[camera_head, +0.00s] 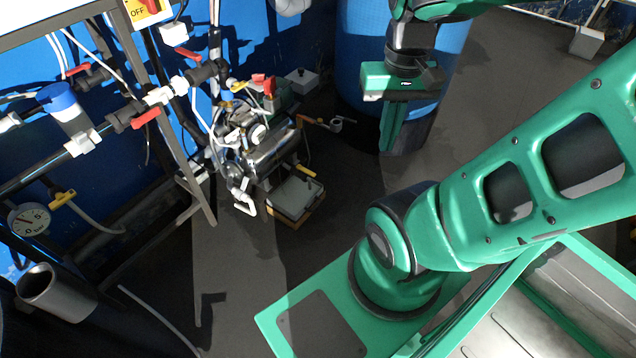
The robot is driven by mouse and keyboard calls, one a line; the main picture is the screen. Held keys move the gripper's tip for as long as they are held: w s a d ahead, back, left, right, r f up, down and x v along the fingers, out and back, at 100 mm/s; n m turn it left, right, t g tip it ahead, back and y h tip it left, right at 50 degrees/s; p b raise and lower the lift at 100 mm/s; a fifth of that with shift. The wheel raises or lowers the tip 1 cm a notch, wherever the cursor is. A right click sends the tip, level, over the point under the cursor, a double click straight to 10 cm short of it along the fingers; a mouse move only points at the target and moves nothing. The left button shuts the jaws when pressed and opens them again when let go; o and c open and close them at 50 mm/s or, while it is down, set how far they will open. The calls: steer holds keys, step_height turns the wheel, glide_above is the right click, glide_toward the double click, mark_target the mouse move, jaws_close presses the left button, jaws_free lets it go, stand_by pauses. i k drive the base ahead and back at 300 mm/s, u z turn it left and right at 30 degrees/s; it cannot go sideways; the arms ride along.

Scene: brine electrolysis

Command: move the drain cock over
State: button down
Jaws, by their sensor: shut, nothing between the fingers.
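My gripper (390,145) hangs at the upper middle, fingers down and shut, with nothing visible between them. It is in front of a blue drum and apart from the valves on the left. Several small cocks show, and I cannot tell for sure which is the drain cock. One yellow-handled cock (62,199) sits beside the pressure gauge (29,220), with a hose near it. Another yellow handle (305,171) is low on the pump unit (272,150). Red lever handles (146,118) sit along the dark pipe at the left.
A blue drum (357,40) stands behind my gripper. A pipe frame with a blue-capped fitting (58,98) and a grey open cylinder (50,288) fills the left. A pale tray (293,198) lies by the pump. The grey floor (335,215) right of it is clear.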

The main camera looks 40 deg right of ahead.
mark_target(299, 167)
steer(key=k, duration=0.75)
steer(key=z, duration=0.6)
steer(key=i, duration=1.95)
steer(key=z, duration=0.35)
steer(key=k, duration=1.55)
steer(key=u, duration=0.35)
